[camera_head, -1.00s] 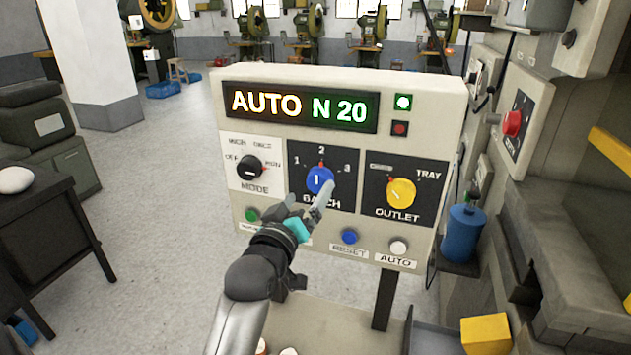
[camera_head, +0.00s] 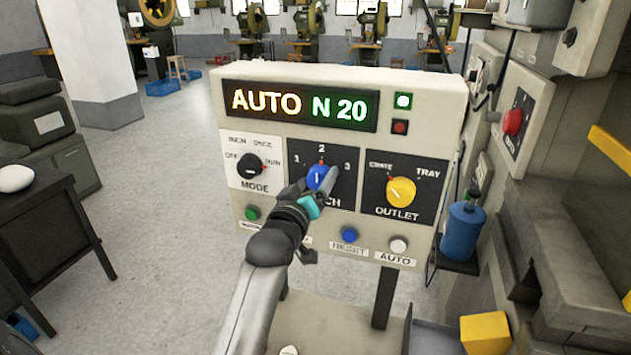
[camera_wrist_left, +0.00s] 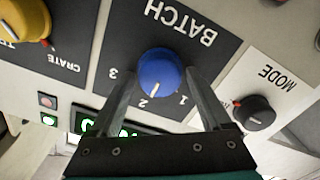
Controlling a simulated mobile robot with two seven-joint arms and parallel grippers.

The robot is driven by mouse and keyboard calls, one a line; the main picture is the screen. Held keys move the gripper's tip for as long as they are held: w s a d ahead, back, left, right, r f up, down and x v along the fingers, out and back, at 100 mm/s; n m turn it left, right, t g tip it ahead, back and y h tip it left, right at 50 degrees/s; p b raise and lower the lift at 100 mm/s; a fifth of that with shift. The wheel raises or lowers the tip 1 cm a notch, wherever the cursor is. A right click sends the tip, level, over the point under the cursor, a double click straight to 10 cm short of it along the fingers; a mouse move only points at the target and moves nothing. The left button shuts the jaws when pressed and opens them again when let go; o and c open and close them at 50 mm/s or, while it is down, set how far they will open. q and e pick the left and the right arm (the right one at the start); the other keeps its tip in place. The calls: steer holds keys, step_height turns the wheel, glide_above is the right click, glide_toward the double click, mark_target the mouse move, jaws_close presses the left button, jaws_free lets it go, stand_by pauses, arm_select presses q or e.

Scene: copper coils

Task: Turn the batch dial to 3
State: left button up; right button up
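The blue batch dial (camera_head: 318,178) sits on a dark plate marked 1, 2 and 3 on the control panel (camera_head: 225,125). In the left wrist view the blue dial (camera_wrist_left: 160,70) shows its white line pointing at 2. My left gripper (camera_head: 316,187) is at the dial and hides its lower part and some of the BATCH label. In the left wrist view my left gripper (camera_wrist_left: 163,75) is open, one finger on each side of the dial, with a gap to it. My right gripper is not in view.
The black mode knob (camera_head: 250,168) is left of the dial and the yellow outlet knob (camera_head: 401,192) right of it. The display (camera_head: 300,107) reads AUTO N 20. Below are a green button (camera_head: 252,213), a blue reset button (camera_head: 349,235) and a white button (camera_head: 398,246).

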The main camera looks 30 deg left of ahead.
arm_select(q)
steer(key=c, duration=1)
steer(key=shift+r+m+p, duration=0.15)
steer(key=shift+m+p, duration=0.75)
steer(key=shift+m, duration=0.1)
steer(key=m+p, duration=0.2)
steer(key=m, duration=0.1)
steer(key=shift+d, duration=0.1)
steer(key=m+p, duration=0.2)
steer(key=m, duration=0.2)
steer(key=shift+d, duration=0.1)
steer(key=shift+w+m+p, duration=0.1)
steer(key=shift+m+p, duration=0.6)
steer(key=shift+m, duration=0.8)
